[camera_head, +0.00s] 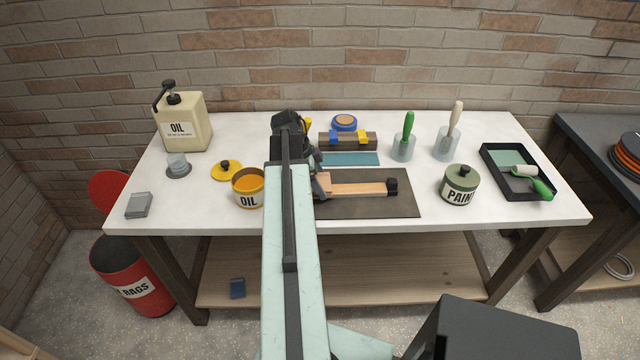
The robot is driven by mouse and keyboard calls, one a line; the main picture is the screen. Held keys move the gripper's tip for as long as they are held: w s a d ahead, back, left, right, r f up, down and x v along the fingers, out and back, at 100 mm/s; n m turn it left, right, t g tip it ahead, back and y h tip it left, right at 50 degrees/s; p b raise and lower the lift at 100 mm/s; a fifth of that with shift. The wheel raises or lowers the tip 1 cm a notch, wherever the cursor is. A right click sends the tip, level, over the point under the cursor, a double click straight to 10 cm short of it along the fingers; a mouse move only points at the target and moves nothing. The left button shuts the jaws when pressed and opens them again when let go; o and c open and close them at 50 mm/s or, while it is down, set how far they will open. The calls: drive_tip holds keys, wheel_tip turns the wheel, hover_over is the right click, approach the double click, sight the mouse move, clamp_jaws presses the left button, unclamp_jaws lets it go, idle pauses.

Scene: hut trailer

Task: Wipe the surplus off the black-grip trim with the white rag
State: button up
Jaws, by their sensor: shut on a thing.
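The trim (358,189) is a light wooden strip lying on a dark mat (405,208), with its black grip (392,187) at the right end. Its left end runs behind my arm. My gripper (318,182) is at the trim's left part, partly hidden by my arm. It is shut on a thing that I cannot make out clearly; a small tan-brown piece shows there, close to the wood. Whether it touches the trim I cannot tell. No clearly white rag shows. A folded grey cloth-like stack (138,204) lies at the table's left front.
A paint can (460,196), roller tray (490,178), brush cups (404,150) and oil jug (183,135) surround the work area. A red rag bin (118,265) stands at left.

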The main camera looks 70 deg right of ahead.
drive_tip(key=shift+s+a, duration=0.15)
drive_tip(key=shift+a, duration=0.3)
wheel_tip(320, 180, up, 7)
drive_tip(key=p, duration=0.7)
drive_tip(key=shift+r, duration=0.15)
drive_tip(key=shift+f, duration=0.5)
drive_tip(key=shift+d+r, duration=0.1)
